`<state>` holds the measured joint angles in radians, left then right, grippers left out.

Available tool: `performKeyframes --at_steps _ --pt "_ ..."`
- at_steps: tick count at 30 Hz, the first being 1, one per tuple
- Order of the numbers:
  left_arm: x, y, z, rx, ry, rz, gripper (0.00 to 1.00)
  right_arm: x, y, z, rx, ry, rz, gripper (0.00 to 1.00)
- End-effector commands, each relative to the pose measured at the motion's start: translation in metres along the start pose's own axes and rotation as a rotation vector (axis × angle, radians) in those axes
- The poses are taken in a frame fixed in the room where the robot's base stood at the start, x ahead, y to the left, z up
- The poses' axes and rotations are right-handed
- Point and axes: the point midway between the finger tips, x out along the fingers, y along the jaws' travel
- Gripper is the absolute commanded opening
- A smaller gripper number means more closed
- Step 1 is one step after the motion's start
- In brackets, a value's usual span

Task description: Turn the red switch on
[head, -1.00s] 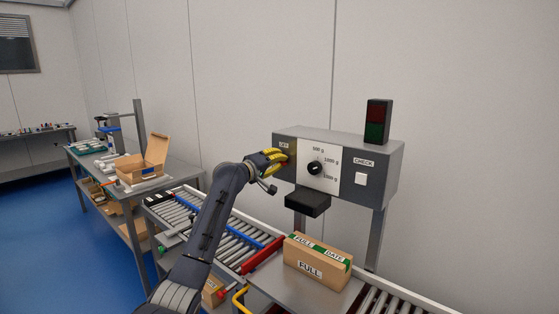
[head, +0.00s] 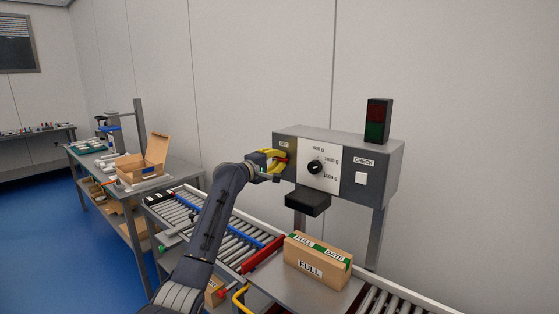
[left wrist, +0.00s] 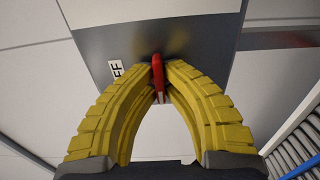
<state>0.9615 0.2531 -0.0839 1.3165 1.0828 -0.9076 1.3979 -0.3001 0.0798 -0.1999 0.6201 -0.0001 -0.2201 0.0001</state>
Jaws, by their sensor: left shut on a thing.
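The red switch (left wrist: 157,76) is a thin red lever on the grey control box (head: 385,160). In the left wrist view it stands between the yellow fingertips of my left gripper (left wrist: 158,82), which is shut on it. In the head view my left gripper (head: 279,160) is at the left end of the box front and its fingers largely hide the switch. A label beside the switch (left wrist: 116,70) is partly covered in the wrist view; the letters "FF" show. My right gripper is not in view.
The box also bears a black dial (head: 315,168), a white CHECK button (head: 361,179) and a dark red-and-green light (head: 377,121). A cardboard box marked FULL (head: 317,262) sits below, by the roller conveyor (head: 232,240). A side table (head: 185,172) stands at left.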

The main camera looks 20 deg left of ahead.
Motion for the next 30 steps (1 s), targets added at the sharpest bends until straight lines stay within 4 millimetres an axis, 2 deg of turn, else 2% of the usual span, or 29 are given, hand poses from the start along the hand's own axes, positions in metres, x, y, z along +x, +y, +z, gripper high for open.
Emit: performKeyframes --at_steps 12,13,19,30 --pt "-0.0014 0.0028 -0.0035 -0.004 0.006 0.005 0.00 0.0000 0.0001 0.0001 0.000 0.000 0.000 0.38" --pt "-0.0014 0.0028 -0.0035 -0.004 0.006 0.005 0.12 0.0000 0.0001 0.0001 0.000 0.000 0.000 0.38" --pt "-0.0008 0.0014 -0.0021 -0.004 0.003 0.003 0.36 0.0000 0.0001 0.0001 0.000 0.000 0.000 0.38" --pt "-0.0053 0.0002 -0.0015 -0.003 0.002 0.001 0.36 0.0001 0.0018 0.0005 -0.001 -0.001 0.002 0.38"
